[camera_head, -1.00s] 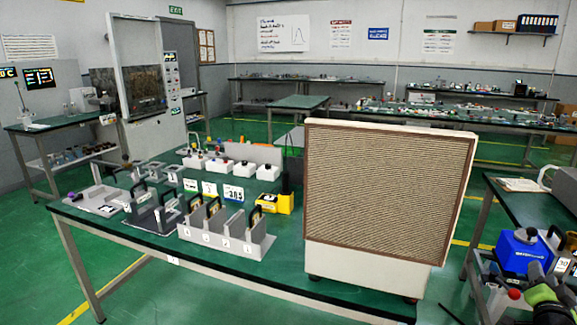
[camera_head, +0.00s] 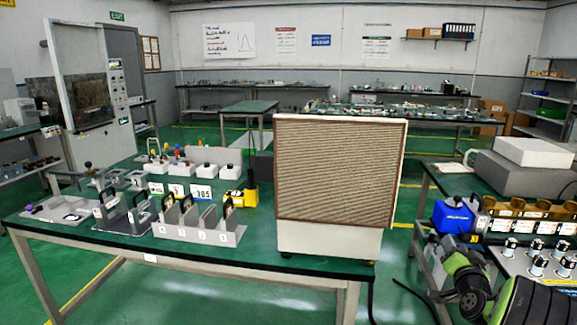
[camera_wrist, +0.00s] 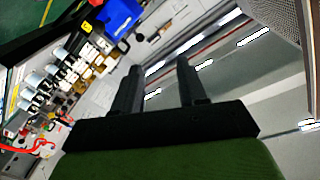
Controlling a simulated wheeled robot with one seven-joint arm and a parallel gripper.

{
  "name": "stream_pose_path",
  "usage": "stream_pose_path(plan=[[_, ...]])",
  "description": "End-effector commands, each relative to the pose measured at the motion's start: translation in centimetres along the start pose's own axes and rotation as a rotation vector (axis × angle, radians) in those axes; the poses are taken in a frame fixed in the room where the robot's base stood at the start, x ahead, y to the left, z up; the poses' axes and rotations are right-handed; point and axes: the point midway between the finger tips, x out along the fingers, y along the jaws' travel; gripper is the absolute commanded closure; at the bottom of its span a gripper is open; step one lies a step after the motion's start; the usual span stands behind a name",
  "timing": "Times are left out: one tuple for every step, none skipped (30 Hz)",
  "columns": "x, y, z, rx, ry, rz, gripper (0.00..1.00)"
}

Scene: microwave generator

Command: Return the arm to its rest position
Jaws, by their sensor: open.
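My gripper (camera_wrist: 160,88) shows in the wrist view as two dark parallel fingers on a dark crossbar, spread apart with nothing between them. In the head view my arm, green and black, reaches in at the lower right corner, and its fingertips do not show clearly there. It is in front of the right-hand table, close to a blue box (camera_head: 453,216) and a panel with several knobs (camera_head: 535,262). The blue box also shows at the top of the wrist view (camera_wrist: 120,16).
A large grilled panel (camera_head: 340,172) stands on the front table's right end (camera_head: 120,240). That table holds a slotted rack (camera_head: 200,232), a yellow device (camera_head: 240,198) and white boxes. A grey box (camera_head: 525,172) stands on the right table. Green floor lies between the tables.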

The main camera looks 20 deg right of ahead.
Motion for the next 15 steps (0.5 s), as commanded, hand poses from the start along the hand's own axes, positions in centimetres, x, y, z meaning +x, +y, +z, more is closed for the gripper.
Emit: stream_pose_path(plan=[[0.0,-1.3,0.2,-0.012,-0.02,-0.014,0.59],[-0.1,-2.1,0.4,-0.021,-0.037,-0.023,0.59],[-0.2,-3.1,0.6,-0.032,-0.057,-0.032,0.59],[-0.3,-4.1,0.9,-0.043,-0.077,-0.041,0.59],[-0.4,-5.0,1.2,-0.053,-0.097,-0.05,0.59],[-0.7,-6.5,1.6,-0.071,-0.126,-0.064,0.59],[-0.9,-7.6,1.9,-0.084,-0.149,-0.074,0.59],[-1.2,-8.7,2.2,-0.098,-0.173,-0.085,0.59],[-1.8,-10.3,2.8,-0.119,-0.208,-0.1,0.59],[-2.2,-11.6,3.2,-0.136,-0.236,-0.112,0.59],[-2.8,-13.0,3.6,-0.155,-0.265,-0.124,0.59],[-3.8,-14.8,4.2,-0.183,-0.309,-0.142,0.59],[-4.7,-16.4,4.7,-0.206,-0.344,-0.156,0.59],[-5.7,-18.0,5.3,-0.232,-0.381,-0.171,0.59],[-7.5,-20.2,6.1,-0.272,-0.437,-0.192,0.59]])
